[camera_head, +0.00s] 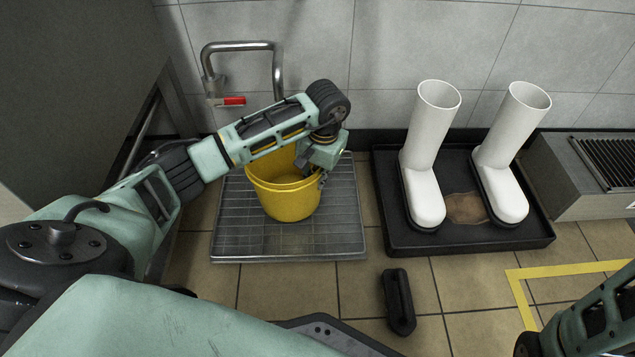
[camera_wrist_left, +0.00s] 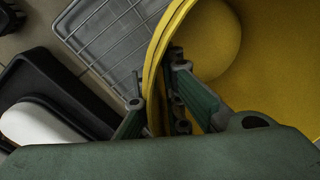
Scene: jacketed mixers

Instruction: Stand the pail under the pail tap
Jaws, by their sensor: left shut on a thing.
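The yellow pail (camera_head: 286,204) stands upright over the grey floor grate (camera_head: 236,238), below the tap; I cannot tell whether its base touches the grate. The tap is a bent steel pipe (camera_head: 278,72) on the tiled wall with a red lever (camera_head: 233,101). Its spout end is hidden behind my left arm. My left gripper (camera_head: 324,178) is shut on the right rim of the pail. In the left wrist view the fingers (camera_wrist_left: 155,100) straddle the yellow rim (camera_wrist_left: 156,62). Part of my right arm shows at the lower right, but its gripper fingers are not visible.
White boots (camera_head: 424,160) stand in a black tray (camera_head: 480,237) right of the grate. A dark oblong object (camera_head: 398,300) lies on the tiles in front. A grey bench with a slatted top (camera_head: 590,175) is at the far right. Yellow floor tape (camera_head: 560,270) lies nearby.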

